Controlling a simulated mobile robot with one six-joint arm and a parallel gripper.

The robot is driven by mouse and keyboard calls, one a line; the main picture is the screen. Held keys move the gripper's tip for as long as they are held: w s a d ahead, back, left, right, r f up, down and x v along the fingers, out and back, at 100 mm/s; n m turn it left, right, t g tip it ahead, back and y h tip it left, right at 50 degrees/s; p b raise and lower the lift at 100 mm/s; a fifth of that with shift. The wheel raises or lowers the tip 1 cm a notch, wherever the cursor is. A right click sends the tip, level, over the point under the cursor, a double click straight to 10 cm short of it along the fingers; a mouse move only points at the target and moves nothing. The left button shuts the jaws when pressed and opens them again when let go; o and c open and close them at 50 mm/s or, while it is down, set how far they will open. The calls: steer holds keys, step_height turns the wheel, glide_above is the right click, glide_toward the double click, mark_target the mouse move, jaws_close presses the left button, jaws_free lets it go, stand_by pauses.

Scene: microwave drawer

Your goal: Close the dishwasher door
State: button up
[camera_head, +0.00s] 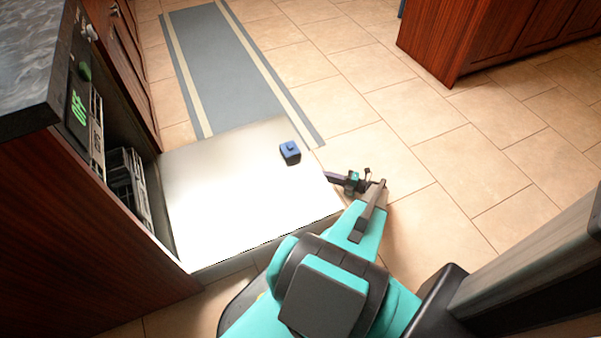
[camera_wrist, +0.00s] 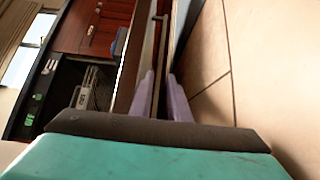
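The dishwasher door (camera_head: 235,185) is folded down flat, its pale inner face up, in front of the dark dishwasher opening (camera_head: 125,185). My gripper (camera_head: 332,178) is just beyond the door's outer right edge. In the wrist view, the door (camera_wrist: 130,60) stands on the left, and a thin handle bar (camera_wrist: 160,35) runs along its outer side. The two lavender fingers of my gripper (camera_wrist: 160,98) are apart, with the bar lined up with the gap between them. I cannot tell whether they touch it.
A small dark blue object (camera_head: 290,152) sits on the door near its outer edge. Racks (camera_head: 128,180) show inside the dishwasher. A grey striped rug (camera_head: 225,70) lies behind the door. A wooden cabinet (camera_head: 430,45) stands at the upper right. The tiled floor (camera_head: 450,150) between is clear.

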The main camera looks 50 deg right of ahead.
steer(key=b+x, duration=0.3)
steer(key=x, duration=0.7)
steer(key=shift+w+a, duration=0.15)
steer(key=shift+w, duration=0.15)
jaws_close()
stand_by(1.1)
